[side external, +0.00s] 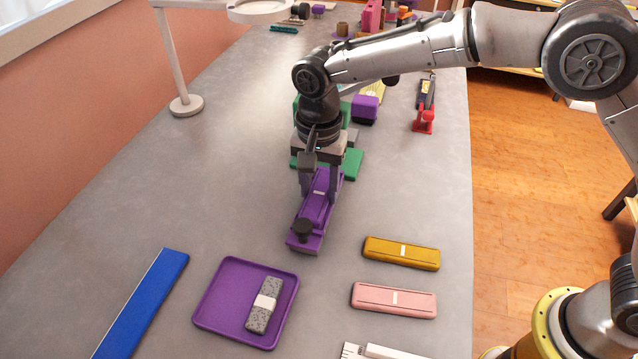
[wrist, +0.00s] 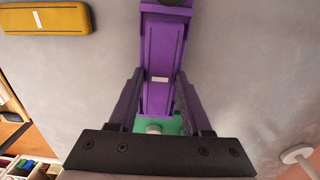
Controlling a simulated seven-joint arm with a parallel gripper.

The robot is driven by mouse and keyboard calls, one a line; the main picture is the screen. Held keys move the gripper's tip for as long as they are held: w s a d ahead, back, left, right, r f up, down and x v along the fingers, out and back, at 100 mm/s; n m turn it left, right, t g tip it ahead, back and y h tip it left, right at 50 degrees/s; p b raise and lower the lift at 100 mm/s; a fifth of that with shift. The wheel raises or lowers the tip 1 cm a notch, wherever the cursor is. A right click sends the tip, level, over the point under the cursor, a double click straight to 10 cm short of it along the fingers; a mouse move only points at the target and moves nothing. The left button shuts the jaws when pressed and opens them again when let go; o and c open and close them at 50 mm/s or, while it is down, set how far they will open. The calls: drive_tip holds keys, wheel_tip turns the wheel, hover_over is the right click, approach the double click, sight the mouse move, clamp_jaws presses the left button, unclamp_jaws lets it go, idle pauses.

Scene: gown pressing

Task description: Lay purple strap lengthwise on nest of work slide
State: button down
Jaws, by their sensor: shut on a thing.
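The purple strap (side external: 318,205), with a small white label, is between the fingers of my gripper (side external: 320,190), which is shut on it. In the wrist view the strap (wrist: 160,55) runs lengthwise between the fingertips (wrist: 157,82). The purple work slide (side external: 306,243) is beneath it, with a black knob (side external: 302,229) at its near end. The strap is lined up along the slide, over its nest. The slide's end also shows in the wrist view (wrist: 166,10). I cannot tell whether the strap touches the nest floor.
A green base (side external: 350,165) stands behind the slide. A mustard strap (side external: 385,249) and a pink strap (side external: 375,300) lie to the right. A purple tray (side external: 215,300) holds a grey speckled piece (side external: 259,316). A blue bar (side external: 145,300) lies left.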

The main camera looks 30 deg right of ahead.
drive_tip(key=shift+c, duration=1.3)
unclamp_jaws()
